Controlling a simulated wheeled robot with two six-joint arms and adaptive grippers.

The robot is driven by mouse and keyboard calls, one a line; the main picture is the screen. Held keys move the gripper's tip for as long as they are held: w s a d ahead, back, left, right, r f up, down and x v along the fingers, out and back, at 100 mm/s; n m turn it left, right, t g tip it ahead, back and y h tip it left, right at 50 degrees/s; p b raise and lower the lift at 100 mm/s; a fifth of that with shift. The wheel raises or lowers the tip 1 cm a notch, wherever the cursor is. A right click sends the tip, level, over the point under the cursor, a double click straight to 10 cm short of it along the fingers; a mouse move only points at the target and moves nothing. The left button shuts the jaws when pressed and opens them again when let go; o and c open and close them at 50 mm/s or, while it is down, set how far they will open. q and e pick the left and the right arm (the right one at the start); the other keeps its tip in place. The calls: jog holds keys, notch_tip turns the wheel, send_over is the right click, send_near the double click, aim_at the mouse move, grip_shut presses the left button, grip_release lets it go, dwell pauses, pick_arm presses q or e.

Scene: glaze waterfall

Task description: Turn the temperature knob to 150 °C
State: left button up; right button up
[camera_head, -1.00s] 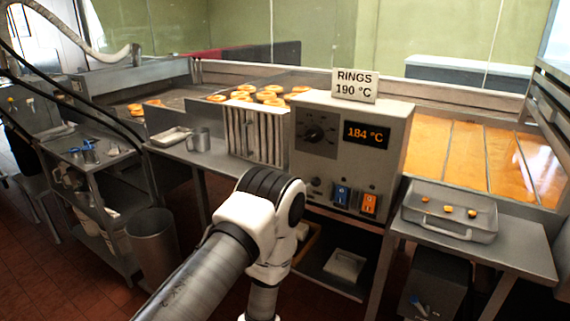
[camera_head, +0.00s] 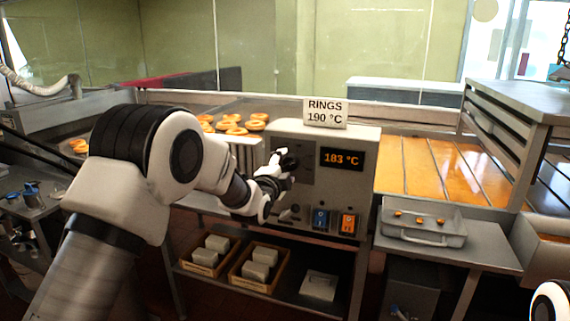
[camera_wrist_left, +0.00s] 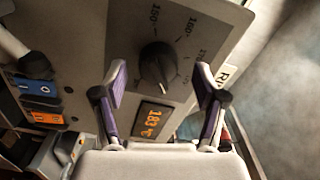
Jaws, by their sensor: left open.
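The temperature knob (camera_wrist_left: 157,63) is dark and round, on the grey front panel of the control box (camera_head: 365,196). In the left wrist view the marks 150°, 160° and part of 170 show around it; I cannot tell its exact setting. The orange display (camera_head: 342,158) reads 183 °C. My left gripper (camera_wrist_left: 162,72) is open, its purple-lined fingers on either side of the knob in the picture; contact is not clear. In the head view the left gripper (camera_head: 284,161) is at the panel and largely hides the knob. My right gripper is out of view.
A sign (camera_head: 325,113) reading "RINGS 190 °C" stands on the box. Blue (camera_head: 320,219) and orange (camera_head: 348,223) switches sit below the display. A grey tray (camera_head: 423,228) is on the right table. Wooden crates (camera_head: 211,264) are on the shelf below.

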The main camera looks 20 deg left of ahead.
pick_arm(q)
jog(key=shift+w+d, duration=0.15)
jog(key=shift+w, duration=0.3)
jog(key=shift+w+d, duration=0.2)
jog(key=shift+s+a, duration=0.1)
jog(key=shift+a, duration=0.05)
jog(key=c, duration=1.1)
jog(key=shift+c, duration=0.2)
